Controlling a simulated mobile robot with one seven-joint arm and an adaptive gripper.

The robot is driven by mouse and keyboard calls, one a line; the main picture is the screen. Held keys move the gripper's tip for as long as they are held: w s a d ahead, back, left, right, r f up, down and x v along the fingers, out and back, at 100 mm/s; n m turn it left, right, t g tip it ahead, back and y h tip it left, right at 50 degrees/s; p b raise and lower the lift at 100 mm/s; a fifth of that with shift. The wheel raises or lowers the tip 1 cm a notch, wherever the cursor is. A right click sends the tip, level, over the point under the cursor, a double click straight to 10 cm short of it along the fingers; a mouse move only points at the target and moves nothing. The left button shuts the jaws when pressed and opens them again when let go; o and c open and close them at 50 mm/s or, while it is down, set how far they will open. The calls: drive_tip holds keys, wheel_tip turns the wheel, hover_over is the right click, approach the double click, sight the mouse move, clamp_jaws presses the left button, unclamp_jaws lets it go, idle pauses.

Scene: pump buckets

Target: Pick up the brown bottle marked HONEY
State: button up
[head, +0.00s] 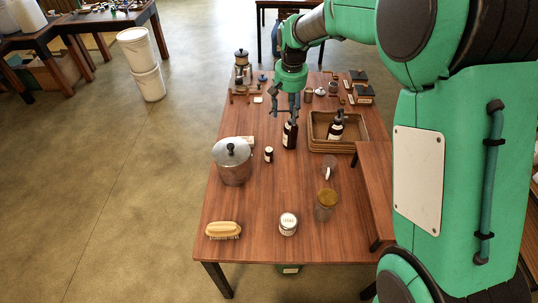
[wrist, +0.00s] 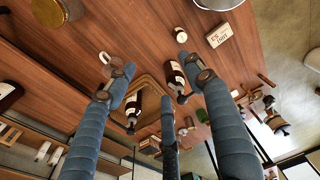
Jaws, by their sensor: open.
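A brown bottle (head: 290,133) with a pale label stands upright on the table, just below my gripper (head: 286,108). In the wrist view a brown bottle (wrist: 177,77) shows near the right finger. A brown pump bottle (head: 336,125) stands in the wicker basket and also shows in the wrist view (wrist: 133,108). Another dark bottle (wrist: 10,93) shows at the left edge of the wrist view. No bottle label is readable, so I cannot tell which is marked HONEY. My gripper is open and empty, its fingers spread and pointing down (wrist: 155,85).
The wicker basket (head: 318,146) stands right of the bottle.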

drive_tip(key=g, duration=0.1)
hover_over(269, 149)
wheel_tip(269, 149, down, 15)
drive_tip(key=shift+s+a+f, duration=0.2)
drive_tip(key=shift+f+b, duration=0.85)
drive_tip(key=shift+f, duration=3.45)
drive_tip(key=shift+f, duration=0.1)
drive_tip(key=shift+w+d+f+b, duration=0.15)
drive_tip(key=shift+f+b, duration=0.55)
drive_tip(key=shift+f, duration=1.8)
